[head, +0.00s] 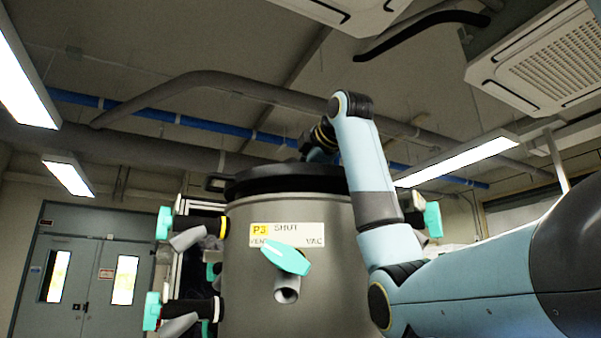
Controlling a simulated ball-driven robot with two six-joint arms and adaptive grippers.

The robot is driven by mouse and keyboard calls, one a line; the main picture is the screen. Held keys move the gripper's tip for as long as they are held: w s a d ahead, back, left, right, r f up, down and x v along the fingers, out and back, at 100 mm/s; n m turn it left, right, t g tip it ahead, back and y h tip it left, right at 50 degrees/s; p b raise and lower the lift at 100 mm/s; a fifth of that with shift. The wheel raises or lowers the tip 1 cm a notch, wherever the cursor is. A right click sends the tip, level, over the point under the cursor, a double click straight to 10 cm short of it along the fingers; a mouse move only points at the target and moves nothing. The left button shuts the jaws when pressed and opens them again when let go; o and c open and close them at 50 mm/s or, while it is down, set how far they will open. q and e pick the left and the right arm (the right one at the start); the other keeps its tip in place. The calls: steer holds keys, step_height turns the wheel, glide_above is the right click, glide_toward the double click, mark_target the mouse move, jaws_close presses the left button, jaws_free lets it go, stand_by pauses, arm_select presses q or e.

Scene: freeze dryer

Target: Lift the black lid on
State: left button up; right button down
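The black lid (285,182) is on top of the grey metal drum (320,275), seen from below its rim. It looks level and seated, though its top face is hidden from this low angle. A dark lug or handle (216,182) sticks out at the lid's left side. My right arm comes in from the right, rises in front of the drum's right side and bends over the lid. My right gripper (308,147) is above or behind the lid's top; its fingers are too small and dark to read. My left gripper is out of view.
The drum carries a "P3 SHUT" label (287,235) and a teal-handled valve (286,258) in front. More teal-handled valves (164,223) project at its sides. Pipes (240,85) and a ceiling unit (545,65) are overhead. Grey double doors (85,275) stand back left.

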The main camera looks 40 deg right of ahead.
steer(key=shift+f+b, duration=0.8)
steer(key=shift+b, duration=0.1)
steer(key=shift+f, duration=0.45)
steer(key=c, duration=1.3)
jaws_free()
steer(key=shift+s, duration=0.1)
steer(key=shift+o, duration=0.2)
steer(key=shift+f, duration=0.2)
steer(key=v, duration=0.7)
steer(key=shift+s+a+r, duration=0.2)
steer(key=shift+a+r, duration=0.15)
steer(key=shift+s+d, duration=0.1)
steer(key=shift+s, duration=0.3)
